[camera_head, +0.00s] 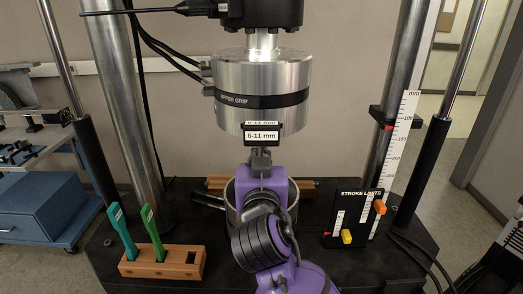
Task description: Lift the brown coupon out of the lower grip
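The lower grip (231,203) is a metal cylinder on the black machine base, mostly hidden behind my purple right arm. My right gripper (261,158) is above it, just under the upper grip (260,80). Its fingers are small and dark, seen from behind, so I cannot tell whether they are open or hold anything. I cannot make out the brown coupon; my arm covers the middle of the lower grip. My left gripper is not in view.
A wooden block (160,268) at front left holds a teal strip (122,232) and a green strip (153,231); a slot at its right looks empty. A black stroke-limits panel (352,222) stands at right. A wooden bar (218,182) lies behind the lower grip. Columns flank the base.

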